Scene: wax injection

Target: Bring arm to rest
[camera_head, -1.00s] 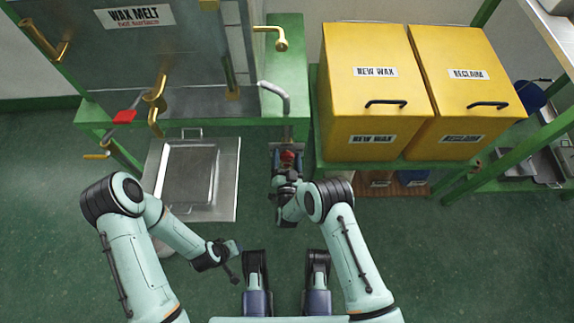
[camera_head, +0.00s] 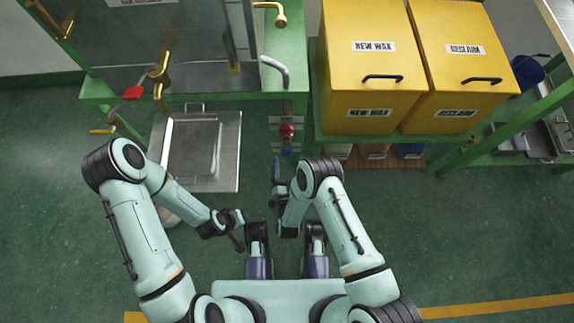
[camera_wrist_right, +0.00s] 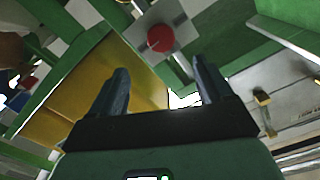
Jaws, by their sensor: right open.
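My right gripper (camera_head: 277,172) is empty, over the green floor in front of the red knob (camera_head: 287,131). A gap separates it from the knob. In the right wrist view my right gripper (camera_wrist_right: 163,85) has its two dark fingers spread wide with nothing between them. The red knob (camera_wrist_right: 161,38) is beyond the fingertips there. My right arm is bent, with the hand in front of my base. My left gripper (camera_head: 238,226) hangs low at the left of my base, apart from the fixtures; its finger gap is not clear.
The wax melt tank (camera_head: 150,50) and a metal tray (camera_head: 195,150) are at the left. Two yellow bins, New Wax (camera_head: 368,75) and Reclaim (camera_head: 458,70), stand on a green stand at the right. Green shelving (camera_head: 500,148) is farther right. The floor around my arms is clear.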

